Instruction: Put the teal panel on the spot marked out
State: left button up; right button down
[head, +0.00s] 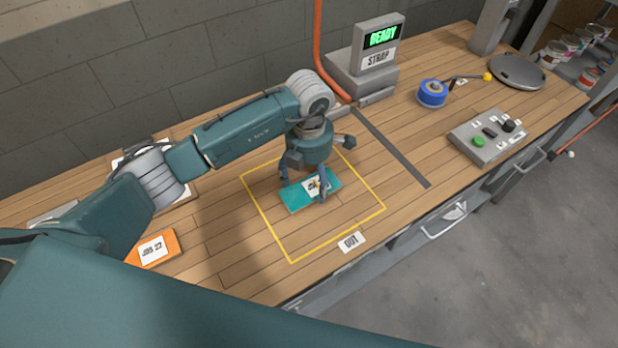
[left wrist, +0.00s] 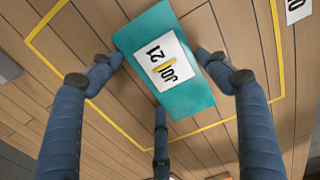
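The teal panel (head: 296,200) is a flat block with a white label marked JOB 21. It is inside the yellow square outline (head: 268,224) on the bench, turned at an angle to the square's sides. It also shows in the left wrist view (left wrist: 186,98). My left gripper (head: 304,188) is over it from above, its fingers closed around the panel's edges. In the left wrist view the fingertips (left wrist: 161,57) appear to touch the edges on both sides. I cannot tell whether the panel rests on the wood or hangs slightly above it. My right gripper is not in view.
An OUT tag (head: 352,242) lies at the square's front corner. An orange panel (head: 170,245) is at the left. A dark strip (head: 392,148) crosses the bench to the right. Beyond are a STRAP machine (head: 378,60), a blue roll (head: 432,94) and a button box (head: 492,138).

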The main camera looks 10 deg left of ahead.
pick_arm(q)
jog(key=o, duration=0.4)
jog(key=shift+r, duration=0.1)
jog(key=shift+r, duration=0.2)
notch_tip(320, 180, up, 12)
jog(key=b, duration=0.3)
jog(key=shift+f, duration=0.15)
jog(key=shift+s+f, duration=0.1)
